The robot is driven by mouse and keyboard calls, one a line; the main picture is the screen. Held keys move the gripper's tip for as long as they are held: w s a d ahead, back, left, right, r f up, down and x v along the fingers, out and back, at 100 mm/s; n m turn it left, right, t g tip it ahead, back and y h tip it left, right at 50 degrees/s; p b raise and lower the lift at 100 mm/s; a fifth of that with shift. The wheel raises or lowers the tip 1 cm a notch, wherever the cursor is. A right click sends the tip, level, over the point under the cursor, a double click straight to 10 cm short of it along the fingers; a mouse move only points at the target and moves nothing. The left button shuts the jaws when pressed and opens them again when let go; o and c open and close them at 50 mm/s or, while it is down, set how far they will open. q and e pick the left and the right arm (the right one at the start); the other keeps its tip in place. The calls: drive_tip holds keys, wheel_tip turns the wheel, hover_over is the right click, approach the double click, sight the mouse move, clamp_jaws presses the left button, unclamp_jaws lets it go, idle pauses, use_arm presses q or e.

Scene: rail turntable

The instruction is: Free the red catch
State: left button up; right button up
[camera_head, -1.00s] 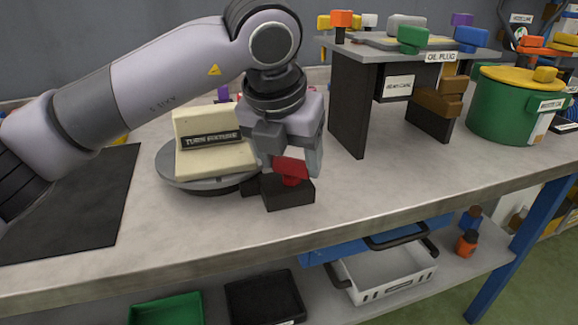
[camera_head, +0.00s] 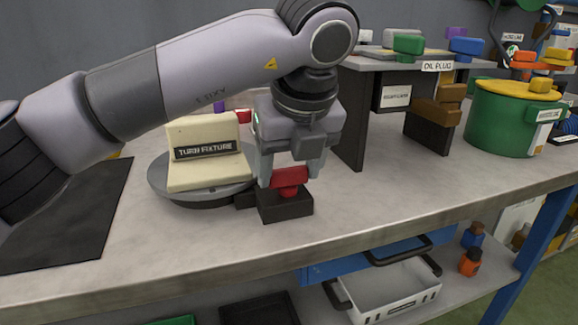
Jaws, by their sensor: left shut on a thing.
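The red catch (camera_head: 290,178) sits on top of a small black block (camera_head: 285,206) beside the turntable. My left gripper (camera_head: 290,176) points down over it, with its fingers on either side, shut on the red catch. The turntable (camera_head: 190,200) is a round grey disc. It carries the cream turn fixture (camera_head: 203,172) with a dark "TURN FIXTURE" label. The block touches or nearly touches the turntable's right edge. My right gripper is not in view.
A raised shelf stand (camera_head: 352,130) with coloured pieces stands right of my gripper. A green pot (camera_head: 498,125) with a yellow lid is farther right. A black mat (camera_head: 70,225) lies at left. The bench front is clear. A white bin (camera_head: 390,292) sits below.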

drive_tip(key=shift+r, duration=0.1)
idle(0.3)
use_arm(q)
drive_tip(key=o, duration=1.1)
drive_tip(key=shift+c, duration=0.2)
drive_tip(key=a+p+v, duration=0.1)
drive_tip(key=v, duration=0.6)
drive_tip(key=shift+d, duration=0.55)
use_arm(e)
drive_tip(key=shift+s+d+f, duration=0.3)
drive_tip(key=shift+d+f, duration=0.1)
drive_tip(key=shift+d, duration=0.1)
